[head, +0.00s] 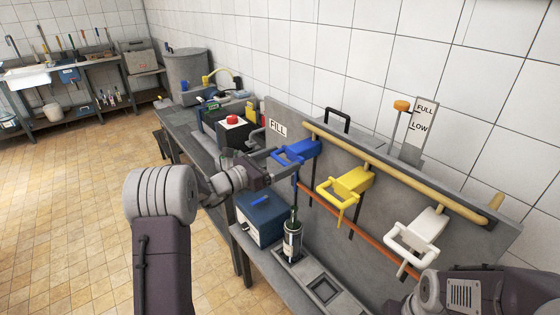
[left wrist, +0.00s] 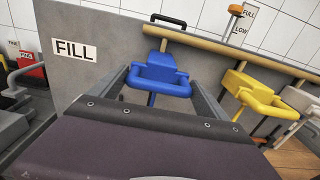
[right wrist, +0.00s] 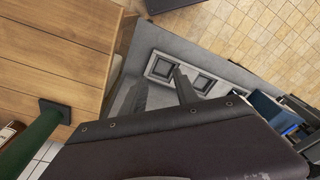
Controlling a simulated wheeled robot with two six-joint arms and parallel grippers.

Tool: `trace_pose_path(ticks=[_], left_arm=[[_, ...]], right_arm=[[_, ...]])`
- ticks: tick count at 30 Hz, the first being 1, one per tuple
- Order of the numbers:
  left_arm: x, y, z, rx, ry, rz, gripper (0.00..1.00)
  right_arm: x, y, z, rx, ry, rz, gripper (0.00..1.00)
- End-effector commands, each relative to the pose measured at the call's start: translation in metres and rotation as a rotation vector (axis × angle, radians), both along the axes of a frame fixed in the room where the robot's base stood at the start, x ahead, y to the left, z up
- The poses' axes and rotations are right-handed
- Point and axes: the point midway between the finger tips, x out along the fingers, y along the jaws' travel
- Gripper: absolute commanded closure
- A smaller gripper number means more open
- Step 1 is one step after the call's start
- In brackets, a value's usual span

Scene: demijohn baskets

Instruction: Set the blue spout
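The blue spout (head: 299,150) is the leftmost of three spouts on the wooden rail of a grey panel, beside a FILL label (head: 278,128). My left gripper (head: 276,160) is at its front. In the left wrist view the blue spout's loop handle (left wrist: 160,82) lies between my two spread fingers (left wrist: 162,75); I cannot tell whether they touch it. A dark bottle (head: 292,241) stands upright on the bench below. My right gripper (right wrist: 162,85) is open and empty in the right wrist view; its fingertips do not show clearly in the head view.
A yellow spout (head: 345,186) and a white spout (head: 417,238) hang farther right on the rail (head: 400,172). An orange bar (head: 350,228) runs below. A blue box (head: 261,217) stands left of the bottle. A FULL/LOW gauge (head: 421,115) rises behind the panel.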

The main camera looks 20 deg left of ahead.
Motion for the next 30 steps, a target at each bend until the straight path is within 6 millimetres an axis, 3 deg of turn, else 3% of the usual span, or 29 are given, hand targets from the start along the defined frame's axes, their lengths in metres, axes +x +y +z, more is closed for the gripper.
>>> trace_pose_path(ticks=[1, 10, 21, 30], left_arm=[[0.001, 0.001, 0.007, -0.006, -0.014, 0.003, 0.02], [-0.002, 0.004, 0.004, -0.003, -0.009, 0.003, 0.0], [-0.06, 0.049, 0.005, -0.004, -0.011, 0.006, 0.0], [-0.072, 0.056, 0.005, -0.005, -0.011, 0.002, 0.0]], right_arm=[[0.0, 0.0, 0.001, 0.0, 0.0, 0.0, 0.64], [0.0, 0.0, -0.001, 0.0, 0.0, 0.0, 0.64], [0.0, 0.0, -0.011, 0.0, 0.0, 0.0, 0.64], [0.0, 0.0, -0.011, 0.0, 0.0, 0.0, 0.64]])
